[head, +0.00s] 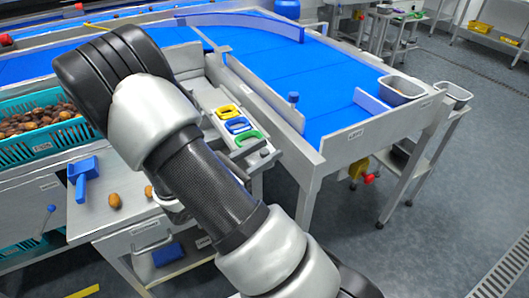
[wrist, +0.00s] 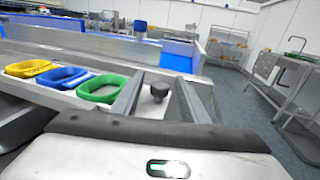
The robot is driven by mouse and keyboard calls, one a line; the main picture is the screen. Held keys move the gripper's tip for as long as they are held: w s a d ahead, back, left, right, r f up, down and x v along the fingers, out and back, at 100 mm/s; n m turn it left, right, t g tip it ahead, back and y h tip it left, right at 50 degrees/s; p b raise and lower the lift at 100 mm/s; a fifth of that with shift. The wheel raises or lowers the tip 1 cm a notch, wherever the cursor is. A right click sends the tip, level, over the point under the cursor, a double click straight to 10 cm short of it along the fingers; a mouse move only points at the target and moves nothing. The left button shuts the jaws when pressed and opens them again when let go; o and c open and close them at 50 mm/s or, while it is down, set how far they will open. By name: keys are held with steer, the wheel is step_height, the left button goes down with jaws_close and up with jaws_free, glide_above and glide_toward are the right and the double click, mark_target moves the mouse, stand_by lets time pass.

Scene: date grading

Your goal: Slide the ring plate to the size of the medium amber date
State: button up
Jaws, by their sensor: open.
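The ring plate carries a yellow ring (head: 227,112), a blue ring (head: 238,125) and a green ring (head: 248,138) in a row. The rings also show at the left in the wrist view, with the green ring (wrist: 102,88) nearest my gripper. A black knob (wrist: 158,92) at the plate's green end appears between the fingers of my gripper (wrist: 160,80), which is open; contact cannot be told. My arm hides the gripper in the head view. A brown-amber date (head: 115,201) lies on the steel bench; a second date (head: 149,191) is partly behind my arm.
A blue scoop (head: 82,178) lies beside the dates. A teal crate (head: 40,148) of dates stands at the left. A blue conveyor (head: 285,75) with steel side walls lies beyond the plate. A grey tub (head: 400,88) stands at its right end. Open floor lies at the right.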

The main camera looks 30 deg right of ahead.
mark_target(249, 134)
jaws_close()
steer(key=w, duration=0.8)
steer(key=shift+w+a+p, duration=0.1)
steer(key=shift+w+p, duration=0.2)
steer(key=shift+p, duration=0.1)
jaws_free()
steer(key=p+v, duration=0.2)
steer(key=v, duration=1.5)
steer(key=shift+a, duration=0.25)
steer(key=shift+s, duration=0.15)
